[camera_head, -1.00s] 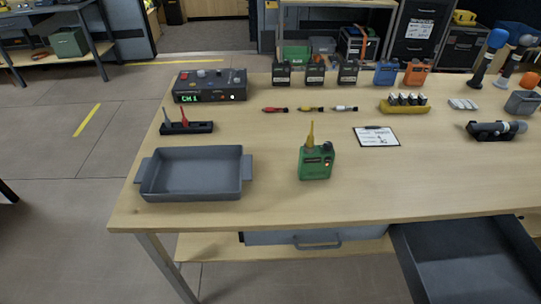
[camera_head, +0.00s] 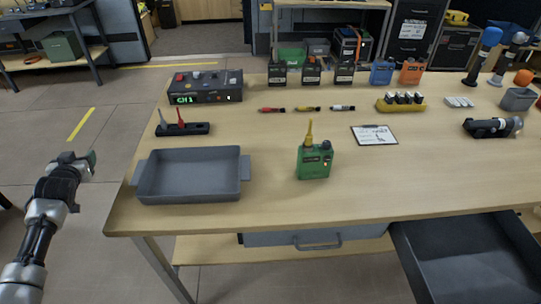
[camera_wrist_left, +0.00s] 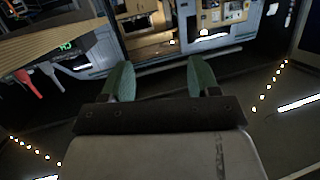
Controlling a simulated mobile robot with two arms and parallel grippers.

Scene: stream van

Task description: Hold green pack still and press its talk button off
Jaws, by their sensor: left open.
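The green pack (camera_head: 314,161) stands upright on the table, right of the grey tray, with a yellow antenna on top and a dark knob at its top right. A small light spot shows on its front; I cannot make out the talk button clearly. My left gripper (camera_head: 92,160) is off the table's left side, well apart from the pack. In the left wrist view its two green fingers (camera_wrist_left: 156,80) are spread with nothing between them. My right gripper is in neither view.
A grey tray (camera_head: 190,197) sits at the table's left front. A control box (camera_head: 206,87) and an antenna stand (camera_head: 182,129) are behind it. A clipboard (camera_head: 374,135) lies right of the pack. An open drawer (camera_head: 465,262) juts out at front right. Table around the pack is clear.

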